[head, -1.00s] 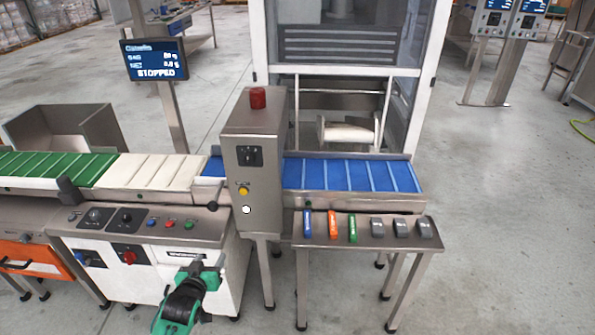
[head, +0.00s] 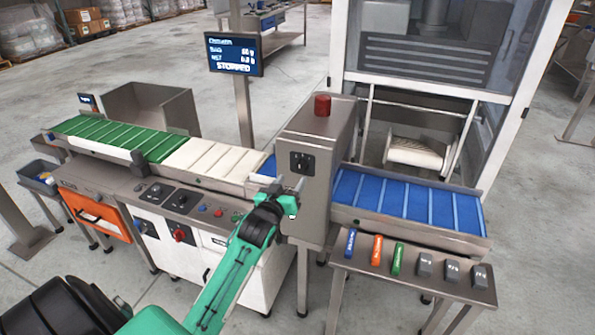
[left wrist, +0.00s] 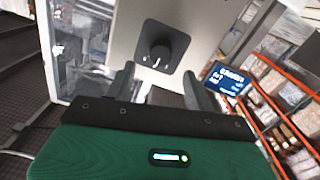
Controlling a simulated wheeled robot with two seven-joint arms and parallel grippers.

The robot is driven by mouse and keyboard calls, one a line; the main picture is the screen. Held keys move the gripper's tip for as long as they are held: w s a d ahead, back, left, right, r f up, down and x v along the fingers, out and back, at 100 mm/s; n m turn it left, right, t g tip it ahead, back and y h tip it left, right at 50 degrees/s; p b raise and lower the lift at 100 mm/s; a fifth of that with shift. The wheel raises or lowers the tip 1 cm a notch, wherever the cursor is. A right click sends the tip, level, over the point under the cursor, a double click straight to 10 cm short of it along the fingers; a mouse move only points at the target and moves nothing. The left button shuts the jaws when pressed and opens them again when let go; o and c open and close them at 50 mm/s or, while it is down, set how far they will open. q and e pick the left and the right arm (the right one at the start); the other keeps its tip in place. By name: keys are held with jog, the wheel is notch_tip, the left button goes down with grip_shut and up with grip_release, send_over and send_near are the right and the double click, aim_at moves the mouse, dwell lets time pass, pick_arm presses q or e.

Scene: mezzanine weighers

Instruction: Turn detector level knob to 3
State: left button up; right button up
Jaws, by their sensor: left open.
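The detector level knob (head: 302,162) is a black rotary knob on a dark square plate, on the front of the grey detector housing (head: 316,135). In the left wrist view the knob (left wrist: 160,54) faces the camera, with small white marks too small to read. My left gripper (head: 287,186) is just below and left of the knob in the head view, reaching toward the housing. In the left wrist view its open fingers (left wrist: 158,82) point toward the plate, with the knob ahead of the gap between them and nothing held. My right gripper is not in view.
A red beacon (head: 322,105) tops the housing. A blue belt (head: 408,200) runs right, white and green belts left. A control panel (head: 180,200) with knobs and buttons sits lower left. A side table (head: 425,253) holds coloured blocks and grey weights. The screen (head: 234,54) reads STOPPED.

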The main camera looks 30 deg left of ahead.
aim_at(300, 169)
pick_arm(q)
jog(key=w, duration=0.4)
jog(key=shift+a, duration=0.4)
jog(key=shift+w+a+p, duration=0.1)
jog(key=shift+w+p, duration=0.25)
jog(key=shift+w, duration=0.2)
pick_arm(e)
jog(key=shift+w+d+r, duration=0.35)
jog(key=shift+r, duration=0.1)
pick_arm(q)
jog(key=shift+c, duration=0.4)
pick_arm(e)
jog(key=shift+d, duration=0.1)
pick_arm(q)
jog(key=c, duration=0.9)
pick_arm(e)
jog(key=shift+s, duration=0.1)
